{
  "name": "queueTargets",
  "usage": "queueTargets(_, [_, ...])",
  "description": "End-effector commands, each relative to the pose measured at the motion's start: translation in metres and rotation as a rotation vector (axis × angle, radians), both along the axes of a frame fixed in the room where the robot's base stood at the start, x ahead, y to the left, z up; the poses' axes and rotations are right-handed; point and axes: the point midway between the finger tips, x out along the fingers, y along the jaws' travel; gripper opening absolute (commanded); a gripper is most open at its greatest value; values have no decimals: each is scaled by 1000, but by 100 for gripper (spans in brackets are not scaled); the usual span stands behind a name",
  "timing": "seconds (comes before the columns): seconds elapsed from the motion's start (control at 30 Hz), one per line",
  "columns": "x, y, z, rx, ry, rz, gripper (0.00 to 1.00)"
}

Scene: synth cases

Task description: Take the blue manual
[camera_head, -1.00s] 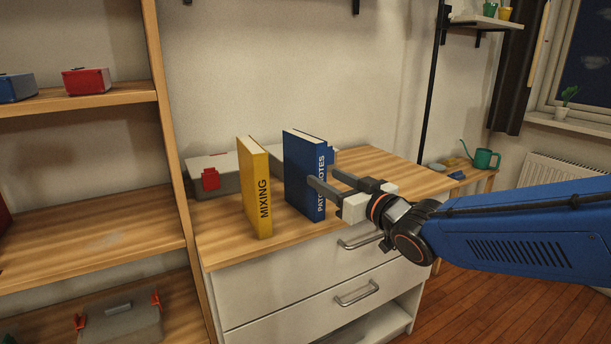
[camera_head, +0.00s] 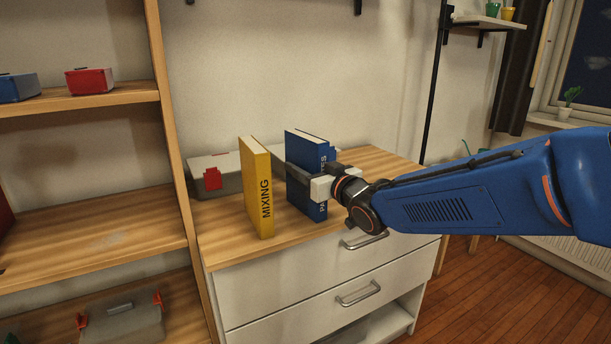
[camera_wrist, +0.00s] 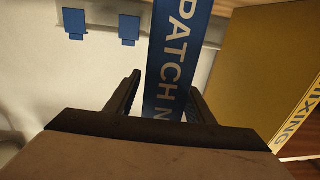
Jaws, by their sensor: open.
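The blue manual (camera_head: 308,146) stands upright on the wooden top of the white drawer unit, its spine lettered "PATCH NOTES" in white. My gripper (camera_head: 305,173) is at its spine, with one dark finger along its left cover; the other finger is mostly hidden. In the wrist view my gripper (camera_wrist: 163,88) is open, one finger on each side of the blue manual's spine (camera_wrist: 176,60). I see small gaps between fingers and book, so it is not clamped.
A yellow book (camera_head: 257,190) lettered "MIXING" stands upright to the left of the blue manual. A grey case (camera_head: 225,178) with a red latch lies behind them. The drawer unit's wooden top (camera_head: 220,245) is bare at the front left. A wooden shelf (camera_head: 100,215) stands at left.

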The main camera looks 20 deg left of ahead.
Motion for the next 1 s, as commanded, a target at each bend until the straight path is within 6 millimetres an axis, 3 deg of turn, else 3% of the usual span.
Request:
queueTargets(0.27, [3,4,1,1,-1,0,48])
queueTargets(0.47, [3,4,1,1,-1,0,1])
queueTargets(0.8, [3,4,4,3,-2,1,0])
queueTargets(1.0, [3,4,27,4,-4,0,0])
